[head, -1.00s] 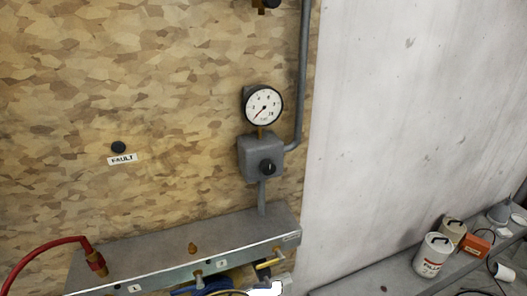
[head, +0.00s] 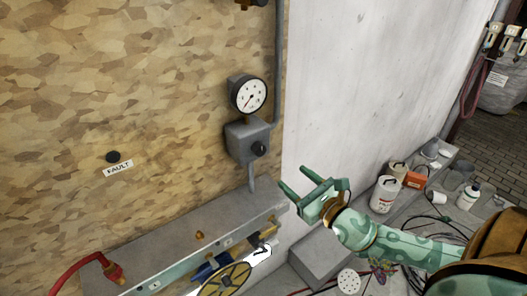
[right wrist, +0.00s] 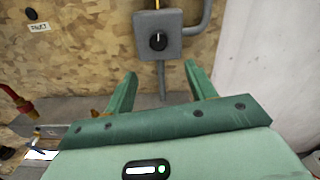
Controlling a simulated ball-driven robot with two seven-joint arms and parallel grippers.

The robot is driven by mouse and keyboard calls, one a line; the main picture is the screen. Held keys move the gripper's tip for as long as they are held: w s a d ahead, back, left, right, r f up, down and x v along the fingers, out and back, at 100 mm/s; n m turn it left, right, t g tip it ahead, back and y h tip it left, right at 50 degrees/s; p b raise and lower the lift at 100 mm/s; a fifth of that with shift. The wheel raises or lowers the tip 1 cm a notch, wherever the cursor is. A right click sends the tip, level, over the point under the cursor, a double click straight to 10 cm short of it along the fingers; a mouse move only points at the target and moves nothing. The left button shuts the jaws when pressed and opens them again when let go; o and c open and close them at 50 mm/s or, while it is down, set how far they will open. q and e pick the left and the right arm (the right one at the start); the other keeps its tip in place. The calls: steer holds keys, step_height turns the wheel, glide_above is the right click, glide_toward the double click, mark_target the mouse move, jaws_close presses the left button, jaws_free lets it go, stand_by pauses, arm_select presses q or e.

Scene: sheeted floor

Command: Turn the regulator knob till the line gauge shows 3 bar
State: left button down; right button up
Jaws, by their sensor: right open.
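The regulator knob (head: 260,149) is a small black dial on the front of a grey box (head: 240,141) mounted on the chipboard wall. My left gripper is not in view.
A grey manifold ledge (head: 160,256) with a red hose (head: 75,262) runs below the box. A black FAULT button (head: 113,157) is at the left. A grey pipe (head: 278,70) runs up beside the gauge. Cans and bottles (head: 384,193) stand at the right.

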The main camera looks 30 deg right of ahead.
steer(key=p, duration=0.1)
glide_toward(262, 152)
steer(key=w, duration=0.6)
steer(key=w+a, duration=0.1)
steer(key=w, duration=0.1)
steer(key=shift+w+r+p, duration=0.15)
steer(key=shift+p, duration=0.2)
steer(key=shift+w, duration=0.5)
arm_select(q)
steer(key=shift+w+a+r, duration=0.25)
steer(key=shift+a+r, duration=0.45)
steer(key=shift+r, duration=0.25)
arm_select(e)
steer(key=c, duration=1)
